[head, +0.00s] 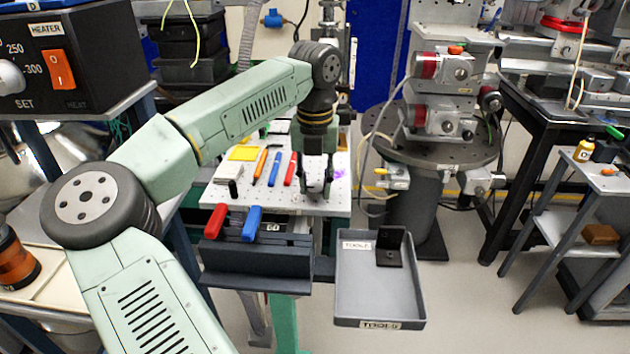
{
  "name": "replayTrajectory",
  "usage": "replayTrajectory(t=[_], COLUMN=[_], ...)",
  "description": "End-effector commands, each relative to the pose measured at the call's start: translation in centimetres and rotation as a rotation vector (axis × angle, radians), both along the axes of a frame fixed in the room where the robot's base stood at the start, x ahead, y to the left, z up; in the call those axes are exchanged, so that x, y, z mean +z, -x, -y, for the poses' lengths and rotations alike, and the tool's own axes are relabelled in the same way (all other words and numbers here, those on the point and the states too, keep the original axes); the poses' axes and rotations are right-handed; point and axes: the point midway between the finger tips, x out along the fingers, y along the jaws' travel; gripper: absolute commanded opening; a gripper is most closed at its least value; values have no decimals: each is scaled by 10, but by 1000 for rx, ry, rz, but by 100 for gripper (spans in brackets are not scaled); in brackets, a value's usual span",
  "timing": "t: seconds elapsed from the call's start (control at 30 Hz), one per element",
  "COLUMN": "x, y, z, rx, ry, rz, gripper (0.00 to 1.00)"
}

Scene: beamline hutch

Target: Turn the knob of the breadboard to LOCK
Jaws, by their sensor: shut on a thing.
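The white breadboard (335,205) with rows of holes lies on a bench in the middle of the head view. My gripper (317,188) points down over its right half, with its fingertips low at the board's surface. The jaws are shut on a small dark thing there, which looks like the knob. The fingers hide most of it, so I cannot tell which way it points. No LOCK mark is readable.
On the board left of my gripper lie an orange marker (261,165), a blue marker (274,168), a red marker (291,168) and a yellow pad (243,153). In front are a dark rack (255,268) with red and blue handles and a grey tray (375,300).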

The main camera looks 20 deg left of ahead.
Motion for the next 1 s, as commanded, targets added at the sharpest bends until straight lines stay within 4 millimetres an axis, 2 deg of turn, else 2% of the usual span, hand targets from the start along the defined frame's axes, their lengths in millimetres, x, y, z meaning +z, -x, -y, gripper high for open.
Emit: replayTrajectory(t=[0.27, 0.47, 1.0], x=[0, 0, 1], y=[0, 0, 0], z=[0, 1, 3], rx=[-21, -106, -584], ry=[1, 1, 0], rz=[0, 0, 1], gripper=[0, 0, 0])
